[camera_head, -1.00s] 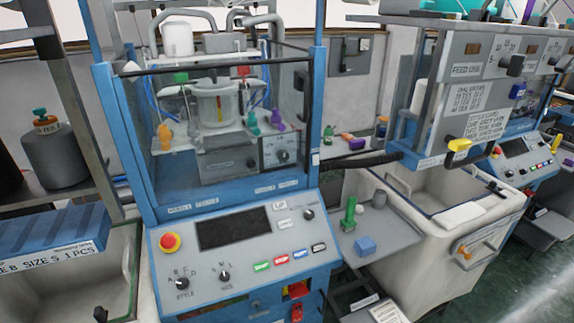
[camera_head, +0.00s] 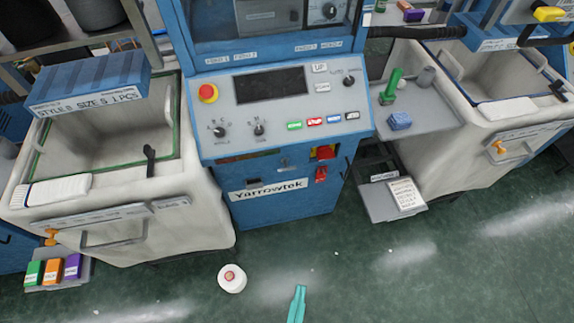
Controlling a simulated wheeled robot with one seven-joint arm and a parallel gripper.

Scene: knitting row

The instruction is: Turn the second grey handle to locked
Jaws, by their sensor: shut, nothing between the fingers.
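No lever that I can clearly name as the second grey handle shows. The blue machine (camera_head: 213,143) stands at the top centre, with dark knobs on its grey control panel (camera_head: 290,110). A small grey fitting (camera_head: 283,164) sits on its blue front, too small to tell whether it is a handle or how it is turned. A grey bar handle (camera_head: 113,242) runs across the front of the left white bin (camera_head: 190,225). My gripper (camera_head: 299,289), teal, is shut and empty at the bottom centre, in front of the machine and apart from it.
A white round spool (camera_head: 232,278) lies on the green floor (camera_head: 350,265) left of my gripper. A tray of coloured boxes (camera_head: 53,271) is at the lower left. A grey shelf (camera_head: 440,118) and a right white bin (camera_head: 480,145) stand right of the machine. Floor at lower right is clear.

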